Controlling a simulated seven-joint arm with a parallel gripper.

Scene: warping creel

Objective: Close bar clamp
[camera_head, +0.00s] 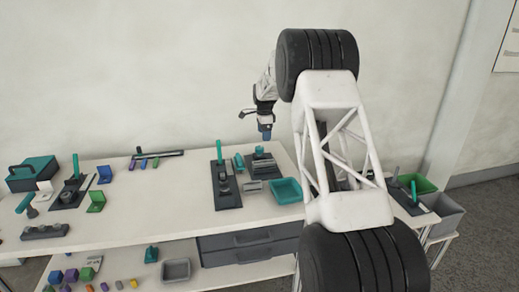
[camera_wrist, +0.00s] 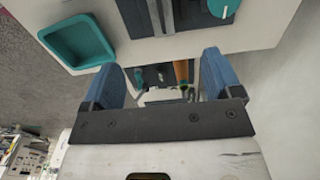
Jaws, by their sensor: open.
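A grey device with rails and a teal knob, which looks like the bar clamp (camera_head: 264,166), sits on the workbench under my gripper (camera_head: 265,136). Part of it shows at the top of the wrist view (camera_wrist: 165,14), with its round teal knob (camera_wrist: 222,7) cut by the frame edge. I cannot tell whether its jaw is open. My gripper is above the bench, fingers pointing down. In the wrist view, its two blue fingers (camera_wrist: 163,85) are wide apart with nothing held between them.
A teal tray (camera_head: 286,191) is right of the clamp, also in the wrist view (camera_wrist: 107,52). A dark plate with an upright green lever (camera_head: 219,155) stands to its left. The bench (camera_head: 150,205) has clear room left of the lever.

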